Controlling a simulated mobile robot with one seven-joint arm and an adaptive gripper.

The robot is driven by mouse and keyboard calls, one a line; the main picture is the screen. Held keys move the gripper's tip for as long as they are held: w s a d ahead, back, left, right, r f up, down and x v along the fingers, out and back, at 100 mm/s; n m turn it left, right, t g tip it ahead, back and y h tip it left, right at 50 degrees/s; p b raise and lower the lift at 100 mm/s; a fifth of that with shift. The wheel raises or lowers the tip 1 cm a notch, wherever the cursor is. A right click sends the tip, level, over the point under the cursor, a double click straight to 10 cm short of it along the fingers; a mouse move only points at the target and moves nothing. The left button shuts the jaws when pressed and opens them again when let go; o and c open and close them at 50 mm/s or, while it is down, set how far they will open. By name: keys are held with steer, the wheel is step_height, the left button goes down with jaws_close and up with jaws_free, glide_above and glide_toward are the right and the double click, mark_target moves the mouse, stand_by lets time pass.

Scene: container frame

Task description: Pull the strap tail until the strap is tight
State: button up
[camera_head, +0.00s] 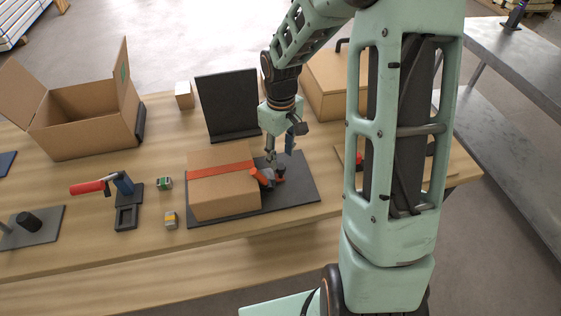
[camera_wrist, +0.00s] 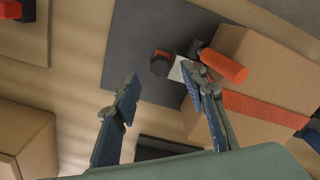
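A cardboard box (camera_head: 225,197) with an orange strap (camera_head: 220,170) across its top sits on a dark mat (camera_head: 300,185). A buckle with an orange-red part (camera_head: 262,177) is at the box's right side. My gripper (camera_head: 279,154) is just above and behind the buckle. In the wrist view my gripper (camera_wrist: 164,78) is open, its fingers wide apart with nothing held. One finger overlaps the buckle area in the picture; I cannot tell whether it touches. The strap (camera_wrist: 265,110) and an orange cylinder-like part (camera_wrist: 224,66) show there. I cannot clearly make out the strap tail.
A black upright panel (camera_head: 227,104) stands behind the box. An open carton (camera_head: 90,118) is at the back left, and a closed carton (camera_head: 325,85) at the back right. A red-handled tool (camera_head: 92,187) and small blocks (camera_head: 165,183) lie left of the box.

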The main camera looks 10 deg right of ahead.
mark_target(281, 166)
steer(key=shift+f, duration=2.25)
jaws_close()
